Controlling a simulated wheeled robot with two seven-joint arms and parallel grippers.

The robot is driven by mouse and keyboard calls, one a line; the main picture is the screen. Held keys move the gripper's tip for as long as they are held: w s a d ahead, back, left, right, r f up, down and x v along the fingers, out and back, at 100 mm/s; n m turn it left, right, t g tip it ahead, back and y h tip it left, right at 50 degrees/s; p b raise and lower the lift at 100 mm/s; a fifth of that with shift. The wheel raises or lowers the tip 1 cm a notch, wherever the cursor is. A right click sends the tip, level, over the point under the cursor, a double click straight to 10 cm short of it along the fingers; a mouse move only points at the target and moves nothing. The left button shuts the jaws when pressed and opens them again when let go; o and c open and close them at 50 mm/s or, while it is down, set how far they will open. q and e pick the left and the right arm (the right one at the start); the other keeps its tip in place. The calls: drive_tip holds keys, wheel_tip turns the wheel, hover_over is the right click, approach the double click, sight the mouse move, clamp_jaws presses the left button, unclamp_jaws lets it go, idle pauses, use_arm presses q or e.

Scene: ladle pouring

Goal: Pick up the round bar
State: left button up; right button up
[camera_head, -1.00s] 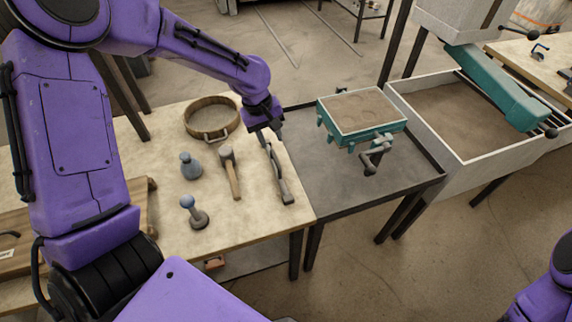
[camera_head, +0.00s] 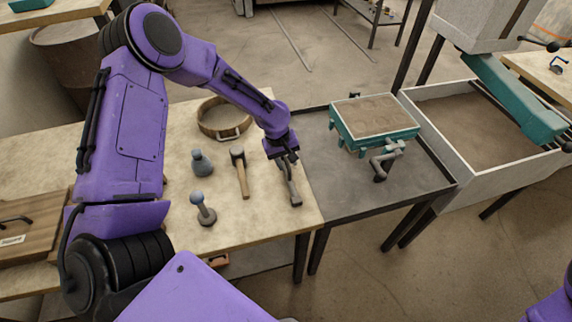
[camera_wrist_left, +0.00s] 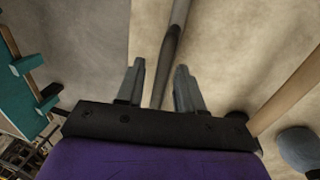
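The round bar (camera_head: 293,189) is a long grey metal bar lying on the wooden bench close to its right edge. My left gripper (camera_head: 284,158) hangs over the bar's far part and hides some of it. In the left wrist view the bar (camera_wrist_left: 172,45) runs lengthwise into the gap between the two grey fingers of the left gripper (camera_wrist_left: 160,68). The fingers stand apart, with space between them and the bar. Whether they are level with the bar I cannot tell. My right gripper is out of view; only a purple part of my right arm shows at the lower right.
On the bench (camera_head: 255,228) left of the bar are a wooden-handled mallet (camera_head: 240,172), a blue-grey bulb-shaped tool (camera_head: 202,162), a blue-topped rammer (camera_head: 203,209) and a round sieve (camera_head: 222,120). A dark metal table (camera_head: 345,218) with a teal sand-filled mould box (camera_head: 375,122) adjoins on the right.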

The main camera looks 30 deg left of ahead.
use_arm(q)
drive_tip(key=shift+r, duration=0.1)
clamp_jaws()
